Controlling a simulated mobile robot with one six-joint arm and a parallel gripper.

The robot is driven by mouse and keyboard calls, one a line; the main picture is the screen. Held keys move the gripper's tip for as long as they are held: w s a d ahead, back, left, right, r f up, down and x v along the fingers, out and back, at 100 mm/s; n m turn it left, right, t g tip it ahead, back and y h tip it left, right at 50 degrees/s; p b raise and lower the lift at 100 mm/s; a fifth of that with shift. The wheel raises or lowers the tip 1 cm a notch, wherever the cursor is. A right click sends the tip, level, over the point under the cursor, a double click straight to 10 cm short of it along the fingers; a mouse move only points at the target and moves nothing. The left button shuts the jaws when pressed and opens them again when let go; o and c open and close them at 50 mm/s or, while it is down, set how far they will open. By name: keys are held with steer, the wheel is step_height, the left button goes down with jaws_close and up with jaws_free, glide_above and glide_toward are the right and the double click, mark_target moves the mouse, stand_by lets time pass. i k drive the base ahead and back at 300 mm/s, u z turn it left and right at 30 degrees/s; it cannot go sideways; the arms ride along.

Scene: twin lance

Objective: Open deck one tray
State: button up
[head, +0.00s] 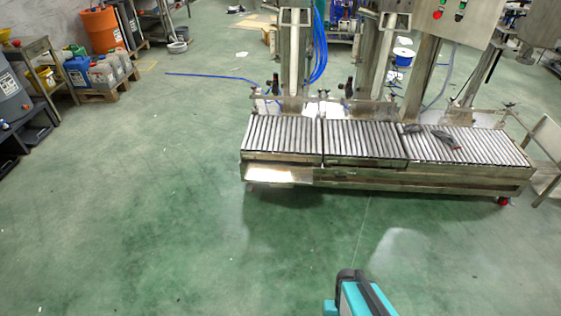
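A long steel roller conveyor (365,140) stands on the floor right of centre, with its rollers in three sections. Under the left section, a bright flat metal tray-like panel (278,174) shows at the front. I cannot tell whether it is pulled out, and no label marks it as deck one. A teal and black part of my own body shows at the bottom edge, well short of the conveyor. No gripper fingers can be made out.
Open green floor (190,220) lies in front and to the left. A dark tool-like object (446,138) lies on the right rollers. A blue hose (212,76) trails on the floor behind. An orange drum (102,30) and jugs on a pallet (100,95) stand far left.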

mark_target(278, 174)
steer(key=k, duration=0.65)
steer(key=z, duration=0.15)
steer(key=i, duration=1.1)
steer(key=u, duration=0.5)
steer(key=i, duration=0.5)
steer(key=u, duration=0.25)
